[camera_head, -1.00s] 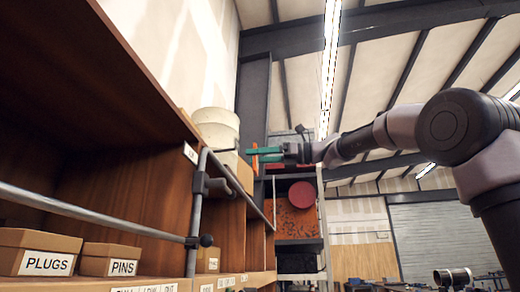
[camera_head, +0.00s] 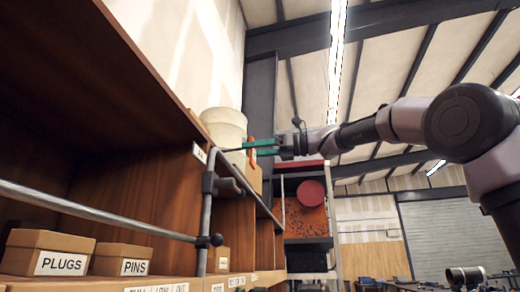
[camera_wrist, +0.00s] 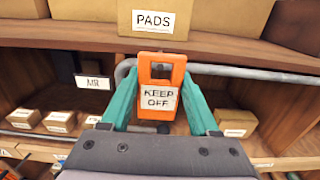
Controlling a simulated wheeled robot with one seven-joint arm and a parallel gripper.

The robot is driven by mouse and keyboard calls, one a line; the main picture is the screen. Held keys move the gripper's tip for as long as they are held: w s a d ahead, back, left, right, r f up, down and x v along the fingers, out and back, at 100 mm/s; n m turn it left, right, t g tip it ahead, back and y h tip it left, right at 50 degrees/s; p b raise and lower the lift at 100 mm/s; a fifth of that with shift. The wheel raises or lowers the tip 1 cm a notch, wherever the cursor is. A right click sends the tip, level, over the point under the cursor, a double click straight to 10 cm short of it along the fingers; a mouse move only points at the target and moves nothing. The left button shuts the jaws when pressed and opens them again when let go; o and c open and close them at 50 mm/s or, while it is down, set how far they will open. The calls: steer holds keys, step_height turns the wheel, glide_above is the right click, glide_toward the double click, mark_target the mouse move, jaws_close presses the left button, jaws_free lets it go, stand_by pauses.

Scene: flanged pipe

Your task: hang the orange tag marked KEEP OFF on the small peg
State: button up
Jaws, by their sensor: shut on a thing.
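The orange tag (camera_wrist: 176,63) reads KEEP OFF on a white label in the wrist view. It hangs upright, with a dark opening near its top. My gripper (camera_wrist: 159,100) is shut on it, with one green finger at each side. In the head view the tag (camera_head: 250,151) shows edge-on at the tip of my gripper (camera_head: 262,147), high beside the shelf front. A thin dark rod (camera_head: 232,150) shows just left of the tag. I cannot tell whether it is the small peg or whether it touches the tag.
A grey pipe (camera_wrist: 235,71) runs behind the tag in the wrist view, below a shelf with a PADS box (camera_wrist: 153,20). In the head view the pipe frame (camera_head: 209,215) stands before the shelves, with PLUGS (camera_head: 62,264) and PINS (camera_head: 134,267) boxes lower left. Open room lies right.

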steer(key=shift+w+a+f, duration=0.1)
steer(key=shift+w+a, duration=0.05)
steer(key=shift+a, duration=0.85)
steer(key=shift+w+a, duration=0.1)
steer(key=shift+a, duration=0.9)
steer(key=shift+w+a+f, duration=0.15)
steer(key=shift+a+f, duration=0.25)
steer(key=shift+a, duration=0.35)
steer(key=o, duration=1.4)
steer(key=shift+d, duration=0.1)
